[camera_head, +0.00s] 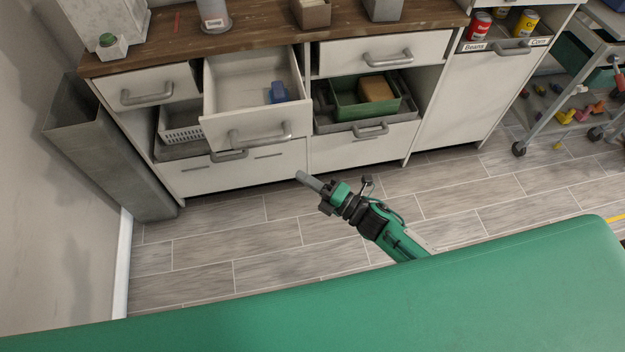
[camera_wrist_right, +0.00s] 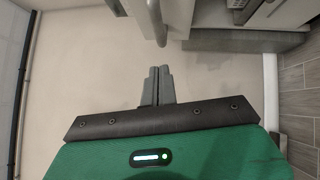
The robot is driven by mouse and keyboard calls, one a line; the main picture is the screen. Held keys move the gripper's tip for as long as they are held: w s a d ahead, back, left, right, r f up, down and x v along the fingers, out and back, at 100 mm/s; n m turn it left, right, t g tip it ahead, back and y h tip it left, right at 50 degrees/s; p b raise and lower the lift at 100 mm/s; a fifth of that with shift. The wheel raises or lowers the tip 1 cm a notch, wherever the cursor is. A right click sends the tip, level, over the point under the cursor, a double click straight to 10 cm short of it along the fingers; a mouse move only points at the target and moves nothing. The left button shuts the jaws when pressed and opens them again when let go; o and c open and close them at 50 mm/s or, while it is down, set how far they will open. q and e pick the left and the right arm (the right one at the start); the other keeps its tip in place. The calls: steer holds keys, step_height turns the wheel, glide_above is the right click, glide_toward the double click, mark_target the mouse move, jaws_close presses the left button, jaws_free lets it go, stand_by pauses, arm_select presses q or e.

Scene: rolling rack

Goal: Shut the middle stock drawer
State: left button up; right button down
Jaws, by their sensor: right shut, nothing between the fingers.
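The middle stock drawer (camera_head: 257,124) is pulled well out of the wooden-topped counter, between a shut drawer (camera_head: 145,88) on its left and another (camera_head: 385,52) on its right. It is white with a curved grey bar handle (camera_head: 260,136). A small blue item (camera_head: 278,92) lies inside it. My right gripper (camera_head: 302,176) is in front of the counter, below and to the right of the drawer front in the picture, apart from it. In the wrist view its fingers (camera_wrist_right: 157,86) are together and empty. My left gripper is out of view.
Below the drawer are a grey bin with a white basket (camera_head: 183,134) and another grey bin holding a green crate (camera_head: 362,108). A tall grey bin (camera_head: 110,150) stands at the left wall. A wheeled cart is at the right. Floor before the counter is clear.

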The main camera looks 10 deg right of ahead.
mark_target(266, 144)
steer(key=w+a, duration=0.1)
steer(key=w, duration=0.1)
steer(key=w+a+r+p, duration=0.1)
steer(key=w+a, duration=0.1)
steer(key=w, duration=0.1)
steer(key=w+a, duration=0.1)
steer(key=w, duration=0.1)
steer(key=shift+w+a+r, duration=0.15)
steer(key=shift+r, duration=0.1)
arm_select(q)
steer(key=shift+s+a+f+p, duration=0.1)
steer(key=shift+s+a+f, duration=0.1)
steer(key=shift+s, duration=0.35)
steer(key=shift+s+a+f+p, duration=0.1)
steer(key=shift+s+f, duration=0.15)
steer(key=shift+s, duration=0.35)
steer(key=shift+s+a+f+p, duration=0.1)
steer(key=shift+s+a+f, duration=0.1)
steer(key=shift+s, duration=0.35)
arm_select(e)
steer(key=shift+w, duration=0.45)
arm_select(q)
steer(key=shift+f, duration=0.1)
arm_select(e)
steer(key=shift+w, duration=0.1)
